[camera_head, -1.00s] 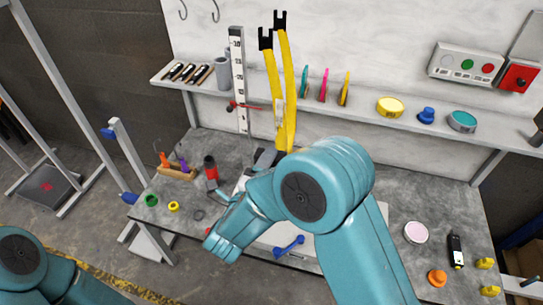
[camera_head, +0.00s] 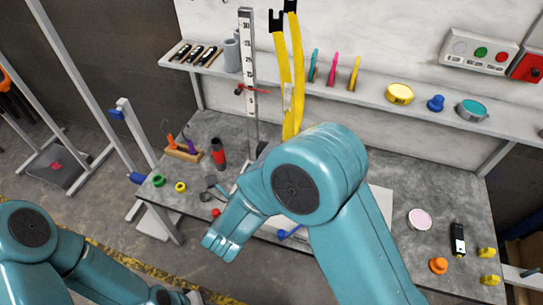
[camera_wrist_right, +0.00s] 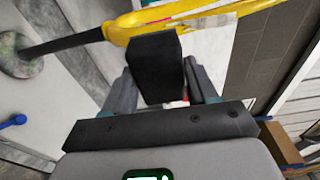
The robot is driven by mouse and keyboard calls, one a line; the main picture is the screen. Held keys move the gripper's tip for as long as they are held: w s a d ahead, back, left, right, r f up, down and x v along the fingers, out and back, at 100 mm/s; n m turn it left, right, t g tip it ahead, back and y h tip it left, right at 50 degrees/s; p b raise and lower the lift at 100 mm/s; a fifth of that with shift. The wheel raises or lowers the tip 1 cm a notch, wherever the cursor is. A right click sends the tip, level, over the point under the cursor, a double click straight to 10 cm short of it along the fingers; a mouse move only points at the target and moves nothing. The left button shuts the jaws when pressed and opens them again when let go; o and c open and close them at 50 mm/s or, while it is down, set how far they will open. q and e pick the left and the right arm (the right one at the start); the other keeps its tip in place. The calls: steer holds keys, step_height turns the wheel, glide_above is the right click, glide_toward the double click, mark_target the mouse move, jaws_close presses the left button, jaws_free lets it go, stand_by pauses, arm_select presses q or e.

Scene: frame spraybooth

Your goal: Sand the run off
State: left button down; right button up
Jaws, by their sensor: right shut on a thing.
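The yellow fork (camera_head: 288,70) stands upright over the workbench, with a pale patch on one leg. In the right wrist view the yellow fork (camera_wrist_right: 130,25) crosses the top, with a pale patch on it. My right gripper (camera_wrist_right: 160,88) is shut on a black block (camera_wrist_right: 155,65). The block is close below the yellow tube; I cannot tell whether they touch. In the head view my right arm hides the fork's lower end, and its gripper is not clearly seen. My left arm is low at the left; its gripper's jaws are not clear.
The shelf (camera_head: 320,92) behind the bench holds colored tools, a yellow tin (camera_head: 399,93) and a teal tin (camera_head: 472,110). A measuring stand (camera_head: 248,70) is left of the fork. A red-and-black bottle (camera_head: 218,152) and small rings are on the left bench; a pink-topped tin (camera_head: 419,219) is right.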

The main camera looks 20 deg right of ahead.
stand_by(0.3)
glide_toward(288, 125)
steer(key=x, duration=0.2)
steer(key=shift+p+x, duration=0.4)
steer(key=shift+x, duration=0.75)
steer(key=shift+x, duration=0.95)
